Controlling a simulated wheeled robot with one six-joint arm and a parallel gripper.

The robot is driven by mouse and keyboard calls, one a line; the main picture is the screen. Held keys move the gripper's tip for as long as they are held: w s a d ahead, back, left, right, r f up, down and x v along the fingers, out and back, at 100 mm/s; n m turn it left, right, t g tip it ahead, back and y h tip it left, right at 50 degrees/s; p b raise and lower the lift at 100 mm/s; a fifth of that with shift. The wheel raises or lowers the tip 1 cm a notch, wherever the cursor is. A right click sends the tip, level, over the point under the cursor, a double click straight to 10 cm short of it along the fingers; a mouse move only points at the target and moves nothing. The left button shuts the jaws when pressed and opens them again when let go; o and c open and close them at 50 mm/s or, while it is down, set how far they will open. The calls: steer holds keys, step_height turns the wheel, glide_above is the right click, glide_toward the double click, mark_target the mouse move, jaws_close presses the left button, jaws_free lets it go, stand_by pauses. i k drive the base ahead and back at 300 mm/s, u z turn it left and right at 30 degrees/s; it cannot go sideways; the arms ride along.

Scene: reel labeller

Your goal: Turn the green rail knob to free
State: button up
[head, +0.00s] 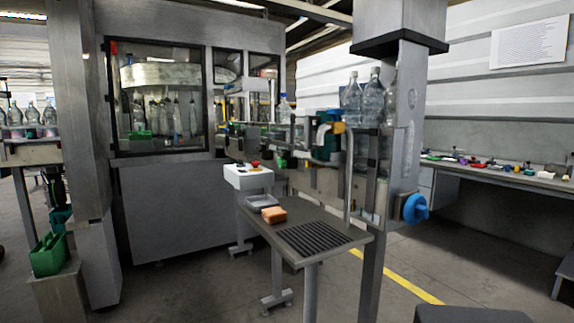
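I cannot pick out the green rail knob for certain. A small green part (281,162) shows on the front of the conveyor, left of the teal labelling unit (327,143), but it is too small to tell its shape or setting. A large blue handwheel (415,208) sits on the grey post at the right end of the conveyor. My gripper is not in view.
A grey side table (345,234) with a slotted top stands before the conveyor, holding an orange sponge-like block (274,214) and a small tray (261,202). A white box with a red button (248,176) stands behind. Clear bottles (352,100) line the conveyor.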

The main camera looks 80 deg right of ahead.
mark_target(282, 163)
steer(key=z, duration=0.7)
steer(key=i, duration=0.7)
steer(key=z, duration=0.85)
